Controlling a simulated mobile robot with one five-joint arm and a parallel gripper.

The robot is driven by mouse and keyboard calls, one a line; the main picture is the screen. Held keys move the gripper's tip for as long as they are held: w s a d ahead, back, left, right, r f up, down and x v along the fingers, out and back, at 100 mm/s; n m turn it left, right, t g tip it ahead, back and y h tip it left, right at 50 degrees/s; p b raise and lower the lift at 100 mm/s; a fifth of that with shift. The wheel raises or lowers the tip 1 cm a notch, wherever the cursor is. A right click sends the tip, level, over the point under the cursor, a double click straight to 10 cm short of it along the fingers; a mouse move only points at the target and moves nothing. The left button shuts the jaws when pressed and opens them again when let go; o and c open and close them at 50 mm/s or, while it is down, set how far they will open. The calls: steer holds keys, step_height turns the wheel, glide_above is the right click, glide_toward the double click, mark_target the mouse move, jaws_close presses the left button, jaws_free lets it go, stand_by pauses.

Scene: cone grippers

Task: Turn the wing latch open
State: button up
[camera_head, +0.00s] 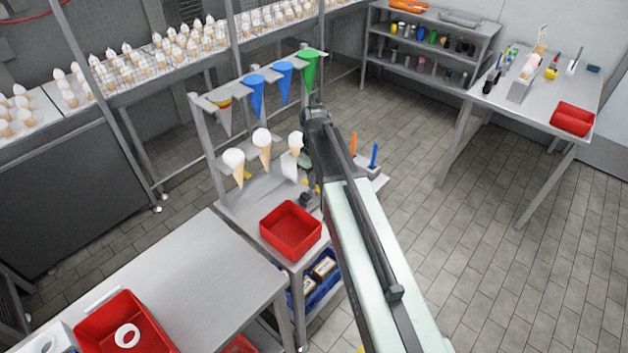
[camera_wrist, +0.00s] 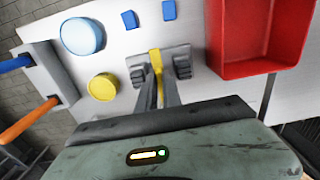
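The yellow wing latch (camera_wrist: 155,58) shows in the wrist view against a small grey plate with a dark ridged block on each side. It points up and down in that picture. My gripper (camera_wrist: 157,78) has its two grey fingers on either side of the yellow wing, and yellow fills the narrow gap between them. The fingers hide the wing's lower part. In the head view my pale green arm reaches over the small steel stand (camera_head: 245,200) and hides the gripper and the latch.
A red bin (camera_wrist: 252,40) stands close on the right in the wrist view. A blue round piece (camera_wrist: 82,37), a yellow round piece (camera_wrist: 102,86) and a holder with blue and orange rods are on the left. Cones (camera_head: 263,150) stand in the stand's rack.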

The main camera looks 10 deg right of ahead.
steer(key=o, duration=0.3)
steer(key=shift+r, duration=0.15)
step_height(320, 180, up, 8)
steer(key=p, duration=0.8)
steer(key=shift+f, duration=0.25)
